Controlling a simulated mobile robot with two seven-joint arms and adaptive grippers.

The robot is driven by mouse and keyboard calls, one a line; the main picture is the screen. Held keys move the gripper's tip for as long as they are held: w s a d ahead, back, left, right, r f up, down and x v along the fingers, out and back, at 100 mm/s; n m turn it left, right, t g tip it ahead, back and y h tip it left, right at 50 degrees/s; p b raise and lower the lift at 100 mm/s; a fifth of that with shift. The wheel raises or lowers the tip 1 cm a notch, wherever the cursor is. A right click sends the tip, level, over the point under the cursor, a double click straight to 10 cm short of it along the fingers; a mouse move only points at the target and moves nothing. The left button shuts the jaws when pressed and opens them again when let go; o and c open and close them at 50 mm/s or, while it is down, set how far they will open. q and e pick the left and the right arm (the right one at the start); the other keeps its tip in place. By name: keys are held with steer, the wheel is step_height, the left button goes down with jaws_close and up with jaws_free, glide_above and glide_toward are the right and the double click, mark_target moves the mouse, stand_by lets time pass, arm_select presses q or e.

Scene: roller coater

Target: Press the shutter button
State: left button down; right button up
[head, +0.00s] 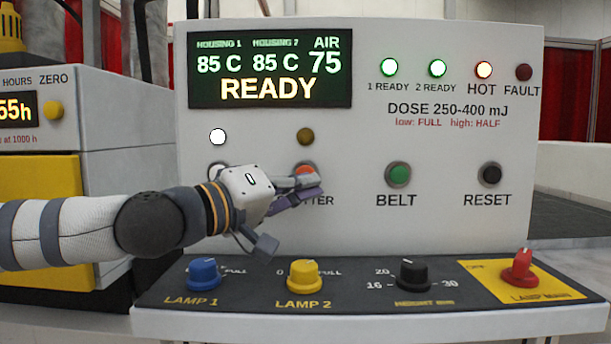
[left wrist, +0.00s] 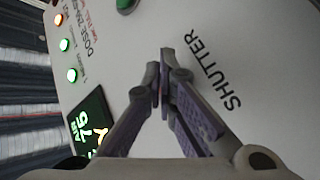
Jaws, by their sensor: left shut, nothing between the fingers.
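The orange-red shutter button (head: 305,169) is on the upright white panel, partly covered by my left gripper (head: 318,186). The gripper is shut and empty, its fingertips at the button's lower edge in the head view. I cannot tell whether they touch it. In the left wrist view the closed fingertips (left wrist: 162,78) are beside the SHUTTER label (left wrist: 215,72), and the button is hidden behind them. The label in the head view (head: 318,200) is mostly covered by the gripper. My right gripper is not in view.
A white button (head: 216,171) is partly behind my wrist. The green BELT button (head: 398,174) and black RESET button (head: 490,174) are to the right. Blue (head: 203,273), yellow (head: 304,275), black (head: 413,274) and red (head: 520,268) knobs line the ledge below. The display (head: 270,67) reads READY.

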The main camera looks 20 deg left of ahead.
arm_select(q)
steer(key=shift+w+a, duration=0.15)
steer(key=shift+w, duration=0.25)
stand_by(0.6)
stand_by(0.3)
steer(key=shift+s+d, duration=0.2)
steer(key=shift+s, duration=0.65)
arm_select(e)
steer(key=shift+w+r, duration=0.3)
